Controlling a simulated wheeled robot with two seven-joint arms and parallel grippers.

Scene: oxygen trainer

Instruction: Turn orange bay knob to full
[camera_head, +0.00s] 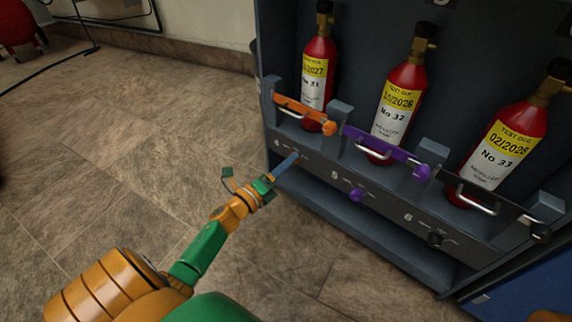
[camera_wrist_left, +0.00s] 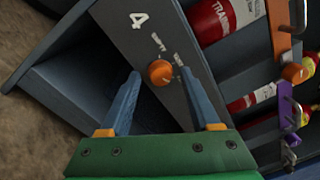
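The orange bay knob (camera_wrist_left: 160,72) is a small round orange dial on the grey front panel beside the number 4, with small lettering next to it. My left gripper (camera_wrist_left: 159,76) is open, its two blue-grey fingers on either side of the knob with gaps showing. I cannot tell whether the tips reach around it or stop just short. In the head view my left gripper (camera_head: 297,157) is at the panel below the orange bar (camera_head: 303,113), and the knob is hidden there. My right gripper is not in view.
The cabinet holds red cylinders numbered 31 (camera_head: 318,72), 32 (camera_head: 400,100) and 33 (camera_head: 500,148). A purple bar (camera_head: 385,151) and purple knob (camera_head: 356,195) are to the right, then a black knob (camera_head: 436,240). Open tiled floor (camera_head: 120,140) lies left.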

